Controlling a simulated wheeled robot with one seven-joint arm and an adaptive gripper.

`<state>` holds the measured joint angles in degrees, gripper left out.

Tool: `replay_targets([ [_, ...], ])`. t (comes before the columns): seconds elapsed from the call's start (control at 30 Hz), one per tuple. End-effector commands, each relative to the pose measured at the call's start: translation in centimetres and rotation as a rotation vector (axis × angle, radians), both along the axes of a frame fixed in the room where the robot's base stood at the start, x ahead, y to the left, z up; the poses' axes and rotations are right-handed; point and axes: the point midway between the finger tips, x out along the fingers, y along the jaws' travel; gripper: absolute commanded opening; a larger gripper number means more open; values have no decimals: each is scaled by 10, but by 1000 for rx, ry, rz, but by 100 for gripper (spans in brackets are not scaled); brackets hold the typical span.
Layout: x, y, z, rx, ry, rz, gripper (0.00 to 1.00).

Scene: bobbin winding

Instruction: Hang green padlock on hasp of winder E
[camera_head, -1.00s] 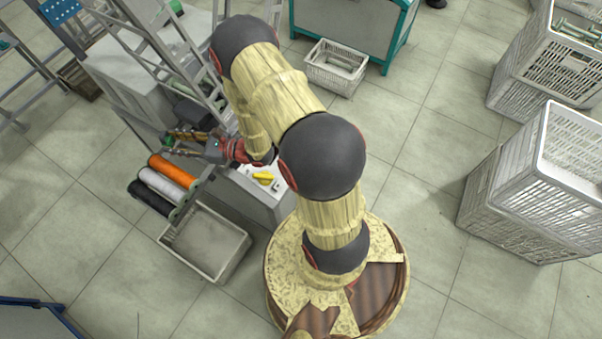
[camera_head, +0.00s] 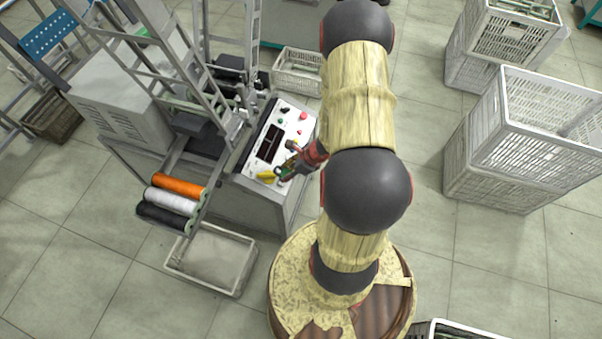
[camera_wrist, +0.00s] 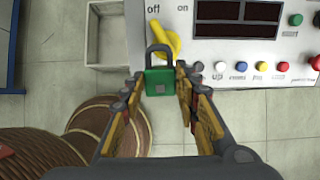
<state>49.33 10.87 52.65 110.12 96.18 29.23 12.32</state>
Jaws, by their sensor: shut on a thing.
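My gripper (camera_wrist: 160,80) is shut on the green padlock (camera_wrist: 161,84). The padlock is held by its body between the fingertips, with its dark shackle pointing up in the wrist view. The shackle overlaps the lower part of the yellow on/off switch handle (camera_wrist: 166,38); I cannot tell whether they touch. In the head view, my gripper (camera_head: 283,172) is at the near end of the winder's white control panel (camera_head: 258,166), beside the yellow handle (camera_head: 266,175). I cannot make out the hasp or a letter E.
The panel carries a dark display (camera_wrist: 237,19) and several coloured buttons. Orange, white and black thread spools (camera_head: 172,201) sit left of the panel, above a pale open bin (camera_head: 171,263). Stacked grey crates (camera_head: 467,155) stand on the right.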

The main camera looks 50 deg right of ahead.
Motion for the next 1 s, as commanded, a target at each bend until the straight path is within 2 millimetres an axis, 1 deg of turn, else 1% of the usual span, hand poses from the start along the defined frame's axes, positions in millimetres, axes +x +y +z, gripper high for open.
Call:
replay_targets([
  [0.03, -12, -10, -2, -11, 27, -10, 0],
  [0.1, -24, -19, -5, -24, 57, -17, 0],
  [0.23, -36, -28, -8, -37, 85, -22, 0],
  [0.37, -36, -29, -15, -38, 91, -21, 0],
  [0.5, -31, -26, -30, -37, 91, -21, 0],
  [0.6, -31, -27, -24, -37, 90, -22, 0],
  [1.0, -30, -26, -23, -37, 90, -22, 0],
])
